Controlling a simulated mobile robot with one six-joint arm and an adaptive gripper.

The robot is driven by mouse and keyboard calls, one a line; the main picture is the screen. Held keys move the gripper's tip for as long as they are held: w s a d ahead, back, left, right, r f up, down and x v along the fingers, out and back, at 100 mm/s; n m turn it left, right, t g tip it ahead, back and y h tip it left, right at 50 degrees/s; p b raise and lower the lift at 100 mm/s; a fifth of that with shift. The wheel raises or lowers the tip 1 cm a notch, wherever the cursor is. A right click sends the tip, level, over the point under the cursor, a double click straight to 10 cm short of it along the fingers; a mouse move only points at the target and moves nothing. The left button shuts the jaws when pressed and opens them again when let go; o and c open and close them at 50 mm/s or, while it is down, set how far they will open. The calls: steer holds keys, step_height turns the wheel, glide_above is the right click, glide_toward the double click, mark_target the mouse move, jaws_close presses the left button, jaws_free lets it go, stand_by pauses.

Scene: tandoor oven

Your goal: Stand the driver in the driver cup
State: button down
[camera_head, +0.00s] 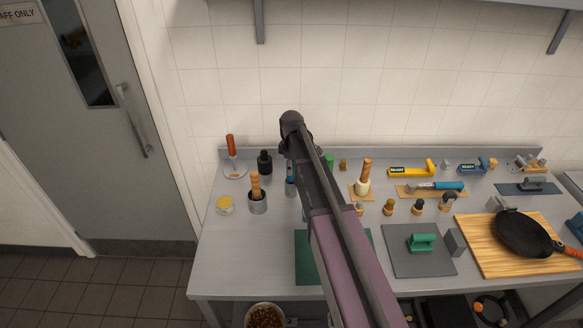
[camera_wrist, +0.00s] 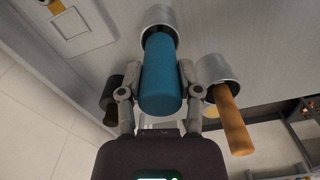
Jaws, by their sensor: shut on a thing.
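The driver with a blue handle (camera_wrist: 160,75) is between the two fingers of my gripper (camera_wrist: 160,80) in the wrist view. The fingers are shut on the handle. The handle lines up with a grey metal cup (camera_wrist: 157,16), taken as the driver cup, and overlaps its mouth. Its far end is hidden, so I cannot tell how deep it goes. In the head view a strip of the blue handle (camera_head: 290,171) shows upright just above the cup (camera_head: 291,188). My arm hides most of both there.
A grey cup with a wooden-handled tool (camera_head: 257,202) stands close to the left, with a black bottle (camera_head: 265,161) behind. A yellow-topped jar (camera_head: 224,204) is further left. A wooden-handled tool (camera_head: 364,180) stands to the right. The front left counter (camera_head: 250,255) is clear.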

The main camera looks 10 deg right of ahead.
steer(key=shift+f, duration=0.25)
steer(key=shift+c, duration=1)
jaws_free()
steer(key=shift+o, duration=1)
steer(key=shift+r, duration=0.15)
steer(key=shift+r+p, duration=4.35)
steer(key=shift+r, duration=0.05)
